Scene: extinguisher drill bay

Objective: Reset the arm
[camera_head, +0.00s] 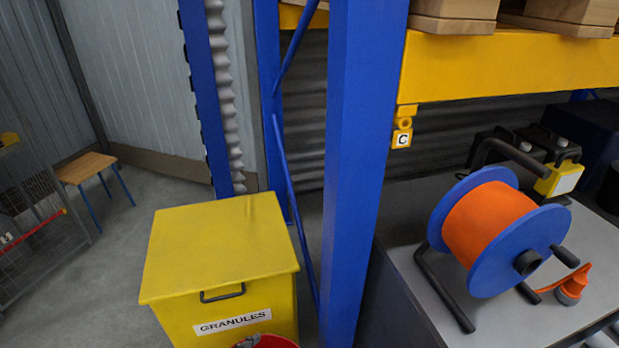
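Neither of my grippers shows in the head view, and no part of my arms can be made out for sure. No extinguisher can be made out in this view. A yellow bin (219,247) with a shut lid and a "GRANULES" label stands on the floor at the lower middle. A red round object (275,341), perhaps a bucket, is cut off by the bottom edge in front of it.
A blue rack post (362,170) stands upright in the middle, with a yellow beam (510,66) to its right. A cable reel (497,232) sits on a grey bench (419,271). A stool (88,168) stands far left. Floor (93,283) left of the bin is clear.

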